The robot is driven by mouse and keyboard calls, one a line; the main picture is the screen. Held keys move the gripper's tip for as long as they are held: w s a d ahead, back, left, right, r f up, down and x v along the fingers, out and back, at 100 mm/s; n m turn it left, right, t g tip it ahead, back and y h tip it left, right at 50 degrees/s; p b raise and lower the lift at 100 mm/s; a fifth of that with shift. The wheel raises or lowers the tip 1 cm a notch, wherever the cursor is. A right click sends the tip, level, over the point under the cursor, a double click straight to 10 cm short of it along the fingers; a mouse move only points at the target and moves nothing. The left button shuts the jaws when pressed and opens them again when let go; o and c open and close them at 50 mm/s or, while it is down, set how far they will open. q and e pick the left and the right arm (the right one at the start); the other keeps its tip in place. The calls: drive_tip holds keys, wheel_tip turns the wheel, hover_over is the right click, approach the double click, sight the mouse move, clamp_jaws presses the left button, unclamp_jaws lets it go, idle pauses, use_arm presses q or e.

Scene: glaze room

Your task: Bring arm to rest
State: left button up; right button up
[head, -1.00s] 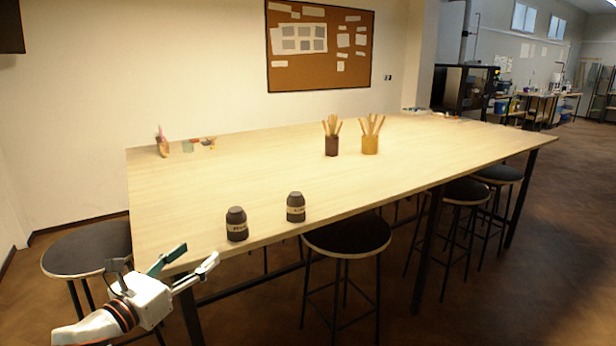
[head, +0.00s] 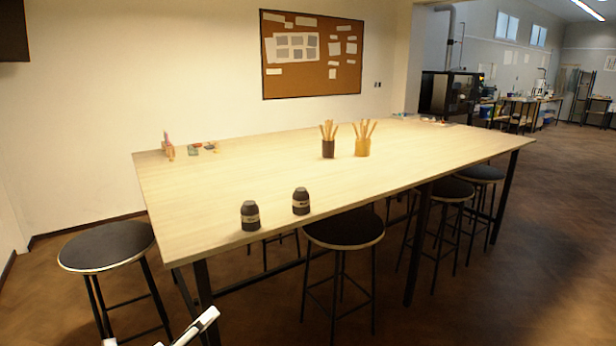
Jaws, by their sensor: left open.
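My left gripper (head: 176,337) shows only in part at the bottom edge of the head view, left of the middle. One pale finger points up and to the right, and a small piece of the gripper shows to its left. The gripper is open, and I see nothing between its fingers. It is below and in front of the near left corner of the wooden table (head: 230,185), apart from it. The rest of the left arm is out of the picture. My right gripper is not in view.
Two dark jars (head: 250,216) (head: 301,201) stand near the table's front edge. Two tool-filled pots, one dark (head: 328,148) and one yellow (head: 362,147), stand farther back. A black stool (head: 106,246) is at the table's left end. Another stool (head: 344,229) is in front.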

use_arm(q)
drive_tip(key=s+d+f+n+g+y+p, duration=0.1)
drive_tip(key=s+d+f+n+g, duration=0.1)
drive_tip(key=s+f+n, duration=0.9)
drive_tip(key=s+d+f+n+g+y+p, duration=0.1)
drive_tip(key=s+d+f+n+g+y, duration=0.1)
drive_tip(key=s+f+n, duration=0.9)
drive_tip(key=s+n, duration=0.3)
drive_tip(key=s, duration=0.1)
drive_tip(key=shift+s+f+n+g+p, duration=0.3)
drive_tip(key=shift+f+n+g+p, duration=0.05)
drive_tip(key=shift+n+g+p, duration=0.05)
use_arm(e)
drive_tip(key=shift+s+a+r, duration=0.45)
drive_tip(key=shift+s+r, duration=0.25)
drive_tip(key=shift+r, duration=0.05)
